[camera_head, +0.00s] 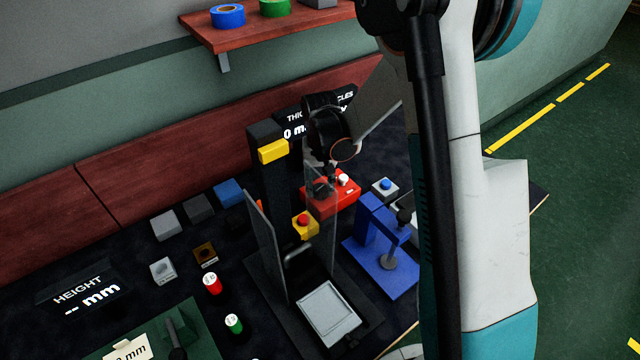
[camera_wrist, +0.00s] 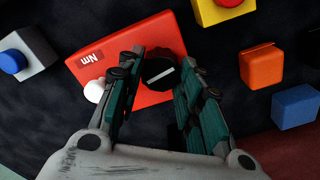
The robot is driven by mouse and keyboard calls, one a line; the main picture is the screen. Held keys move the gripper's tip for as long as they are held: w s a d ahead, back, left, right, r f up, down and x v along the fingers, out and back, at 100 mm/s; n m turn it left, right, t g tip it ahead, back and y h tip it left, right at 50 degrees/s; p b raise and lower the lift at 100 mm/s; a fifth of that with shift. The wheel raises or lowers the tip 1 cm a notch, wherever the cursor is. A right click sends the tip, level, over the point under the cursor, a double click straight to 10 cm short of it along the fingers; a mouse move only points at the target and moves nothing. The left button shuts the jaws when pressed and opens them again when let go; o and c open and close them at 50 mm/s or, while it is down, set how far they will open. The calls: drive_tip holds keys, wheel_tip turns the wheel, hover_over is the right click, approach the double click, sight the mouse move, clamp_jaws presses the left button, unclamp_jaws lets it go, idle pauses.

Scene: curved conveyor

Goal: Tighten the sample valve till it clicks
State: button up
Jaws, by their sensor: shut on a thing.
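The valve is a round black knob (camera_wrist: 164,74) with a white line across its top. It is set in a red box (camera_wrist: 130,62) that has a small "Nm" window and a white button (camera_wrist: 96,91). My gripper (camera_wrist: 162,63) has one finger on each side of the knob and is shut on it. The white line lies slightly tilted between the fingers. In the head view the red box (camera_head: 346,195) stands behind a clear panel, with my gripper (camera_head: 327,180) coming down onto it from above. The knob is mostly hidden there.
A yellow box with a red button (camera_head: 304,224) stands in front of the red box. A blue press stand (camera_head: 368,227) and a box with a blue button (camera_head: 385,187) are to the right. A dark upright post with a yellow block (camera_head: 273,151) stands close on the left.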

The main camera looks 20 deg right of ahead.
drive_tip(key=o, duration=1.1)
drive_tip(key=shift+c, duration=0.2)
wheel_tip(320, 180, up, 12)
